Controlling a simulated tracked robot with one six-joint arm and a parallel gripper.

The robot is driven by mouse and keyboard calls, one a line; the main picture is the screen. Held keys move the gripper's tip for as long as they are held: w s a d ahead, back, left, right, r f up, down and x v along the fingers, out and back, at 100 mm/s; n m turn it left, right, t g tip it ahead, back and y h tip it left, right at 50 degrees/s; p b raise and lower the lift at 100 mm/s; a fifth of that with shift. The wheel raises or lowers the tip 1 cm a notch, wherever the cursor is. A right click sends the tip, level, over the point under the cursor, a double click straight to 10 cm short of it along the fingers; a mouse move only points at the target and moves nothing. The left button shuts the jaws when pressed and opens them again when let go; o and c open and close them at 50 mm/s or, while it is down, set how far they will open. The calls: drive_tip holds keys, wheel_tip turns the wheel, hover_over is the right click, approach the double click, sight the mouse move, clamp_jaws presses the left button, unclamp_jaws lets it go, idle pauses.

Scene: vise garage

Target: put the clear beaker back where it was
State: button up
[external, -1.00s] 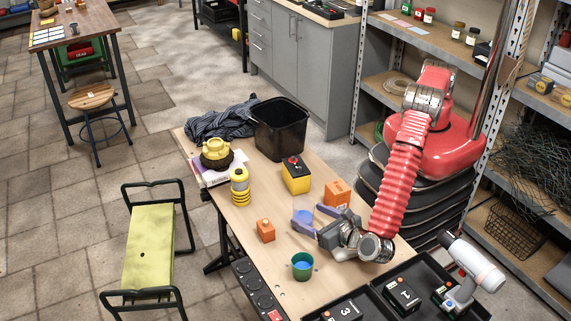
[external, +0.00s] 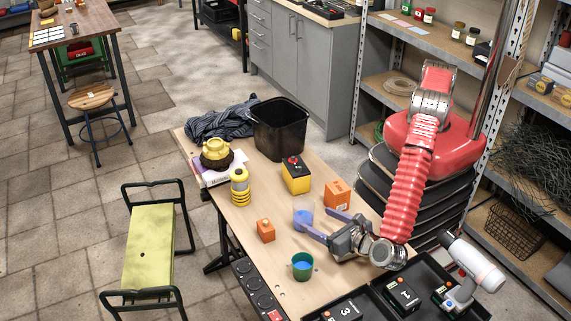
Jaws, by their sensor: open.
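The clear beaker (external: 303,215) stands upright on the wooden workbench (external: 222,218), with blue-violet content showing in it. My gripper (external: 320,224) is open, its two purple fingers pointing left toward the beaker. One finger tip is near the beaker's front side and the other is behind and to the right of it. The jaws look empty. Whether a finger touches the beaker cannot be told.
A green cup with blue content (external: 302,266) stands just in front. An orange block (external: 266,230) is to the left and an orange box (external: 337,194) behind right. A yellow-black battery (external: 296,175) and black bin (external: 281,129) stand farther back. Black trays (external: 372,301) line the front right.

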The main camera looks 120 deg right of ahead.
drive_tip(key=s+d+r+m+g+y, duration=0.1)
drive_tip(key=s+d+r+m+y, duration=0.2)
drive_tip(key=d+r, duration=0.35)
drive_tip(key=s+d+r+m+g+y, duration=0.1)
drive_tip(key=s+d+r+m+y, duration=0.15)
drive_tip(key=r, duration=0.65)
drive_tip(key=s+d+r+m+y, duration=0.25)
drive_tip(key=s+d+r, duration=0.2)
drive_tip(key=r, duration=0.35)
drive_tip(key=s+d+r+m+t+y, duration=0.2)
drive_tip(key=s+m, duration=0.4)
drive_tip(key=s, duration=0.6)
drive_tip(key=s+d+r+m+t+y, duration=0.3)
drive_tip(key=s+r+m+y, duration=0.1)
drive_tip(key=s, duration=0.8)
drive_tip(key=shift+r+m, duration=0.2)
drive_tip(key=shift+m, duration=0.7)
